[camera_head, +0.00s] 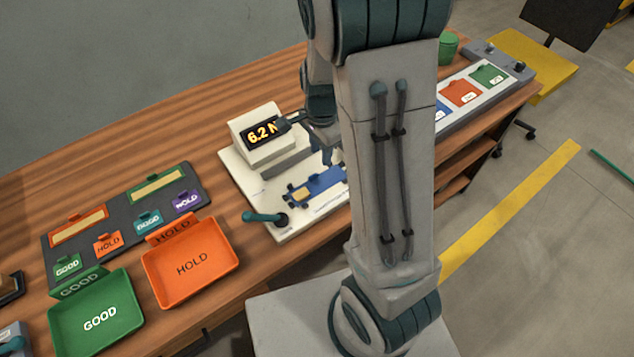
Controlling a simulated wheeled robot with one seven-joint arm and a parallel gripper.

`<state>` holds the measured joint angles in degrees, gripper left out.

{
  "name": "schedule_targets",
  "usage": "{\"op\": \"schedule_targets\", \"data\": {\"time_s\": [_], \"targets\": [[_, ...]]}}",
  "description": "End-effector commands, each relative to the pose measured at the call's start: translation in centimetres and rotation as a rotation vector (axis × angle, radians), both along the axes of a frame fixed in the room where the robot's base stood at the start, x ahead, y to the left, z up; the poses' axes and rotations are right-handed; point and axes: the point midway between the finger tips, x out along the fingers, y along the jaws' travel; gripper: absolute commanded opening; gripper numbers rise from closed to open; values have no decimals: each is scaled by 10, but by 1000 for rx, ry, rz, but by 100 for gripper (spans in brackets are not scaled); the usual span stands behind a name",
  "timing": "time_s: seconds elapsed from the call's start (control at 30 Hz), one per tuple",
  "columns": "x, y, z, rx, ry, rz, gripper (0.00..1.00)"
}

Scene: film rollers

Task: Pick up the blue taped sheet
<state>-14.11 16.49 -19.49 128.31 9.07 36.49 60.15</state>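A blue sheet (441,111) with a pale label shows in part on the long grey and white tray at the right, beside an orange and a green one; my arm hides its left side. Another blue piece (315,187) with a tan patch lies on the white tester base, its right end hidden behind my arm. My gripper (327,156) is pointed down over the tester, close above the right part of this blue piece. Its fingers are small, dark and partly covered by my arm, so I cannot tell their opening or whether they touch it.
The tester (262,152) shows 6.2 N. An orange HOLD tray (192,292) and a green GOOD tray (65,338) stand at the front left. A dark board (122,203) with several tags lies behind them. A green cup (448,48) stands at the back right.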

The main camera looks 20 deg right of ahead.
Motion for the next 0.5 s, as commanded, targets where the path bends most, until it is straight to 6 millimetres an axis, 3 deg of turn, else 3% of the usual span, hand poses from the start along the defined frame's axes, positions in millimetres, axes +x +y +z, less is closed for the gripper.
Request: {"op": "schedule_targets", "data": {"time_s": [0.1,0.33,0.5], "targets": [[-1,0,-17,0,2,0,32],[0,3,-31,1,1,1,32],[0,9,-54,0,3,1,32]]}}
